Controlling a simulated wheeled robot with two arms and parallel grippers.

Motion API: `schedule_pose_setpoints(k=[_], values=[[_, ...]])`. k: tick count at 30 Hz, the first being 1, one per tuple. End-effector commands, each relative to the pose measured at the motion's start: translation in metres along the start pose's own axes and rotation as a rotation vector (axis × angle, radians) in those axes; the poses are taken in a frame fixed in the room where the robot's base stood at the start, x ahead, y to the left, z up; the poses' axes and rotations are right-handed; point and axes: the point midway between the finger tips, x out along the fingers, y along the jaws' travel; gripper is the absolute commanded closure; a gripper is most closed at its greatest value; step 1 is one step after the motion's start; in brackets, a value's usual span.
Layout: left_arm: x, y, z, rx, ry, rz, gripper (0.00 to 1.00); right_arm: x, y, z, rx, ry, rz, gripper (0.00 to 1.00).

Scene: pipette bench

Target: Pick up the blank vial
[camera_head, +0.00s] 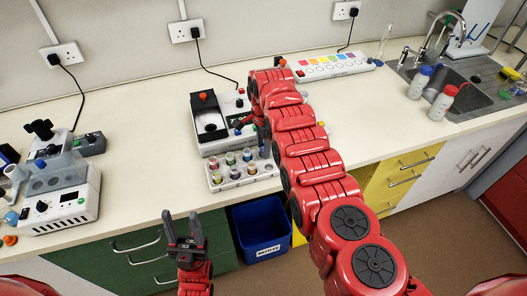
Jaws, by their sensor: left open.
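A white rack (240,183) stands near the counter's front edge and holds several small vials with coloured caps. The vials are too small to tell which is the blank vial. My right arm reaches over the counter, and its gripper (259,140) points down just behind the rack's right part. Its dark fingers are partly hidden by the arm, and whether they hold anything is unclear. My left gripper (185,228) is open and empty, in front of the green drawers, apart from the rack.
A white instrument (213,147) with a dark top stands behind the rack. A water bath device (62,207) is at left. A coloured-square panel (334,72), bottles (441,103) and a sink are at right. A blue bin (262,250) stands below. The counter between the bath and rack is clear.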

Motion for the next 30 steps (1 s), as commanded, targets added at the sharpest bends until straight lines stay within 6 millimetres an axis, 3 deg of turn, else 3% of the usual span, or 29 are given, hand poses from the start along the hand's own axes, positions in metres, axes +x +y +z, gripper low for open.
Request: schedule_pose_setpoints(k=[1,8,22,30], values=[[0.000,0.000,0.000,0.000,0.000,0.000,0.50,0.000,0.000,0.000,0.000,0.000,0.000,0.59],[0.000,0.000,0.000,0.000,0.000,0.000,0.50,0.000,0.000,0.000,0.000,0.000,0.000,1.00],[-0.001,0.000,0.000,0.000,0.000,0.000,0.50,-0.002,0.000,0.000,0.000,0.000,0.000,1.00],[-0.005,0.000,0.001,0.000,0.000,0.000,0.50,-0.017,-0.002,0.000,-0.001,0.001,-0.005,1.00]])
